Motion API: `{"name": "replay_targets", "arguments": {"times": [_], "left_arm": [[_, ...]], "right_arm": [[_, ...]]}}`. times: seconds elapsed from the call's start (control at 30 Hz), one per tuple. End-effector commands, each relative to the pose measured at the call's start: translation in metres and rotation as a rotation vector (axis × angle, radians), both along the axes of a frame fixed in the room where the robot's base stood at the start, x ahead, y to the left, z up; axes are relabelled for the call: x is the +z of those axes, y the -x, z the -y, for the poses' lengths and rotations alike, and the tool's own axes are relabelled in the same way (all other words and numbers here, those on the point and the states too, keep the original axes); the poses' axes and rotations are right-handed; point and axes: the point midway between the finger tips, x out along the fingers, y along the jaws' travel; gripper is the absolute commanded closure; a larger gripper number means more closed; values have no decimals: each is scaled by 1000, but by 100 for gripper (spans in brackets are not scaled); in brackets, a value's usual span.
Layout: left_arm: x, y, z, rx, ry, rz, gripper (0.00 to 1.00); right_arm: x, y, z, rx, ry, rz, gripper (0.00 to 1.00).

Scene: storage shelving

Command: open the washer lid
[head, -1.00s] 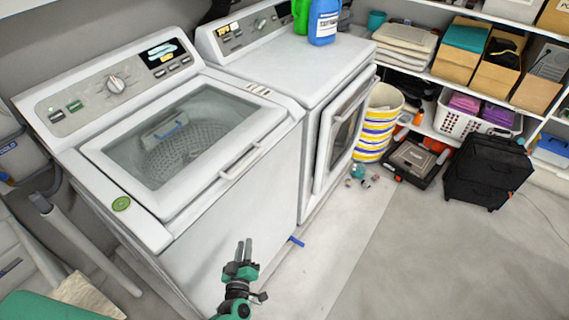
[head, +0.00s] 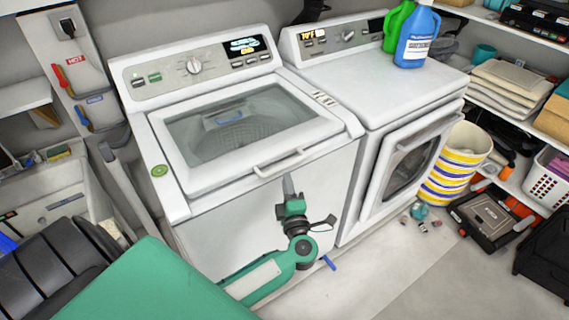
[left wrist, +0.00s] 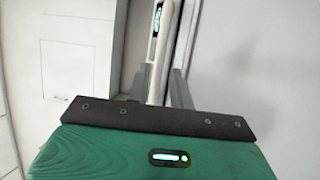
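The white top-load washer (head: 330,180) stands left of the dryer. Its glass lid (head: 240,120) is down, with the drum dimly visible through it. The lid's pale handle (head: 279,163) runs along the front edge. My left gripper (head: 288,184) is in front of the washer, with its fingertips just at the handle's right part. In the left wrist view, the two grey fingers (left wrist: 158,85) stand apart. A white bar, apparently the lid handle (left wrist: 161,60), lies between them. I cannot tell whether either finger touches it. My right gripper is not in view.
The dryer (head: 400,95) stands right of the washer, with blue (head: 416,38) and green (head: 396,25) bottles on top. A striped basket (head: 455,165) and a black case (head: 490,215) are farther right. Open floor lies in front of the dryer.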

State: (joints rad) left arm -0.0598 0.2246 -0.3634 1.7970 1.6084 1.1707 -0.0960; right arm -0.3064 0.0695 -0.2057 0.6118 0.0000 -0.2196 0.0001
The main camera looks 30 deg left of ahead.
Motion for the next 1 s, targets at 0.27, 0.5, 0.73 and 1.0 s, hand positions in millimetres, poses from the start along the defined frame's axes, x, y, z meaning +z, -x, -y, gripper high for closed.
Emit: {"name": "replay_targets", "arguments": {"times": [0.27, 0.5, 0.73, 1.0], "left_arm": [[11, -35, -35, 0, -2, 1, 78], [11, -45, -45, 0, 0, 0, 78], [11, -46, -45, 0, 0, 0, 78], [11, -46, -45, 0, 0, 0, 100]], "right_arm": [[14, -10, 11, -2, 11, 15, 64], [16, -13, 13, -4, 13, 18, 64], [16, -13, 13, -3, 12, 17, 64], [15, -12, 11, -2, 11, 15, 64]]}}
